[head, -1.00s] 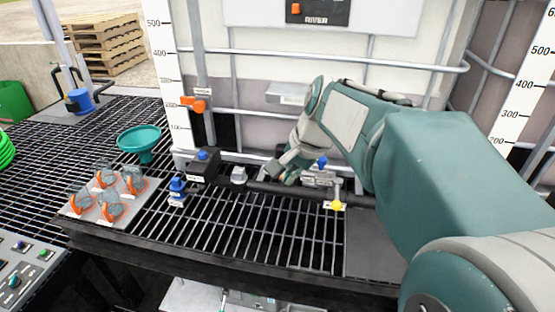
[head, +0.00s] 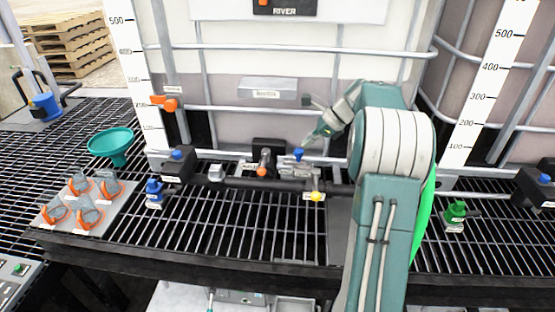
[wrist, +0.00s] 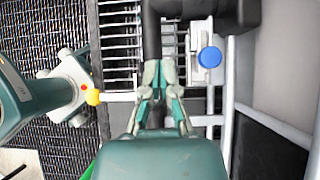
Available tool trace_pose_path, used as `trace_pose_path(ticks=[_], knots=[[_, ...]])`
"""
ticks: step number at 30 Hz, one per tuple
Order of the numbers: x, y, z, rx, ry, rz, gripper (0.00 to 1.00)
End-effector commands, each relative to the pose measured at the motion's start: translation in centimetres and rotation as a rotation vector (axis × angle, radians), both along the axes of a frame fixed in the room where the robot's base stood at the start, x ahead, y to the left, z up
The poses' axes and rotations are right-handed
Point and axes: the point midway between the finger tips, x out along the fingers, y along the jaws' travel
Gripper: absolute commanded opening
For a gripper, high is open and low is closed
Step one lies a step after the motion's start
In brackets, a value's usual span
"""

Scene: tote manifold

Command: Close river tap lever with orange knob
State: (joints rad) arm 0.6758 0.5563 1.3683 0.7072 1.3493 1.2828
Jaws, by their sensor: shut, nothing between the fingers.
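The tap lever with the orange knob (head: 262,171) sits on the black pipe manifold below the tank marked RIVER. The knob hangs at the lower front of a short grey lever, which points toward me. My gripper (head: 308,141) is shut and empty, up and to the right of the orange knob, close to a blue knob (head: 298,154). In the wrist view its closed fingertips (wrist: 160,66) point at the dark pipe, with the blue knob (wrist: 210,57) to the right. I cannot make out the orange knob in the wrist view.
A yellow knob (head: 316,196) stands in front of the pipe. A teal funnel (head: 111,143), orange-rimmed items (head: 79,205) and a green valve (head: 456,211) stand on the grating, whose front is mostly clear.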

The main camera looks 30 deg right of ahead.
Motion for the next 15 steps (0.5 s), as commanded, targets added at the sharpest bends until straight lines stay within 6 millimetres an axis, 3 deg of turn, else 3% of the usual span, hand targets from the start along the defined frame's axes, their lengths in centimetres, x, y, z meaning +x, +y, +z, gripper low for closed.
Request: trace_pose_path(ticks=[15], knots=[[3.0, 4.7, -6.7, 0.000, 0.003, 0.005, 0.00]])
